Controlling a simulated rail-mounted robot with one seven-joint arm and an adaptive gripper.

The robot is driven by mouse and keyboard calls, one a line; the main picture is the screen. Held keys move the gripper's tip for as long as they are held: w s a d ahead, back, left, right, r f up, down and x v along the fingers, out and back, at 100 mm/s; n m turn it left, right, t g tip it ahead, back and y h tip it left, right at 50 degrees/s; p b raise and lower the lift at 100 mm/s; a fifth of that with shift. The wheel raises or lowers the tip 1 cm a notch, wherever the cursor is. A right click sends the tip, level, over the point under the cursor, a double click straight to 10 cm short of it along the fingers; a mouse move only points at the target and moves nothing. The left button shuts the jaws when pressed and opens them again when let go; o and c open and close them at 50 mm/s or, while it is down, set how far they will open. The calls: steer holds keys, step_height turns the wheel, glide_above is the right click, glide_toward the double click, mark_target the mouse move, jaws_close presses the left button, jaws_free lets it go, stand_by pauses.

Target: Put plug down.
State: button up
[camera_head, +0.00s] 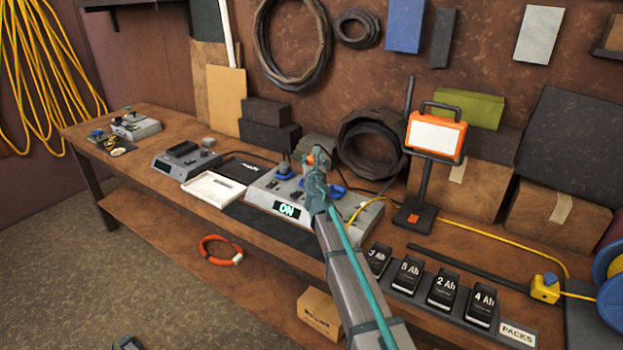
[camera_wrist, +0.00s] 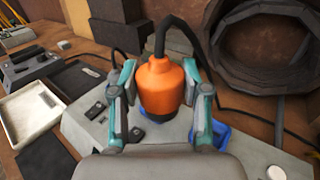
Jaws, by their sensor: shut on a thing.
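The orange plug (camera_wrist: 162,88) with a black cable rising from its top is between the fingers of my gripper (camera_wrist: 163,100) in the wrist view. The fingers are shut on its two sides. In the head view a small orange part of the plug (camera_head: 309,160) shows beside my gripper (camera_head: 318,170); my arm hides the rest. In the wrist view a blue socket cover (camera_wrist: 222,134) is at the plug's right. I cannot tell whether the plug touches the box.
A white tray (camera_head: 212,188) and a grey charger (camera_head: 183,160) stand left of the box. An orange work lamp (camera_head: 436,135) stands at its right. Several battery packs (camera_head: 444,290) line the bench front. A yellow cable (camera_head: 490,240) crosses the bench. A dark mat (camera_head: 262,225) has bare room.

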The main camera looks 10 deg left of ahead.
mark_target(311, 159)
steer(key=w+f, duration=0.2)
steer(key=w, duration=0.1)
steer(key=w+a+f+b, duration=0.1)
steer(key=w+f, duration=0.1)
steer(key=f, duration=0.1)
steer(key=w+a+f+b, duration=0.1)
steer(key=w+f, duration=0.1)
steer(key=w, duration=0.1)
steer(key=shift+w+a+f, duration=0.15)
steer(key=shift+w+a, duration=0.05)
steer(key=shift+w, duration=0.1)
steer(key=f, duration=0.1)
steer(key=f+b, duration=0.1)
steer(key=f, duration=0.1)
steer(key=shift+w+a, duration=0.1)
steer(key=shift+w, duration=0.2)
steer(key=shift+f, duration=0.35)
steer(key=shift+b, duration=0.3)
steer(key=shift+f, duration=0.3)
steer(key=o, duration=1.2)
steer(key=shift+r, duration=0.2)
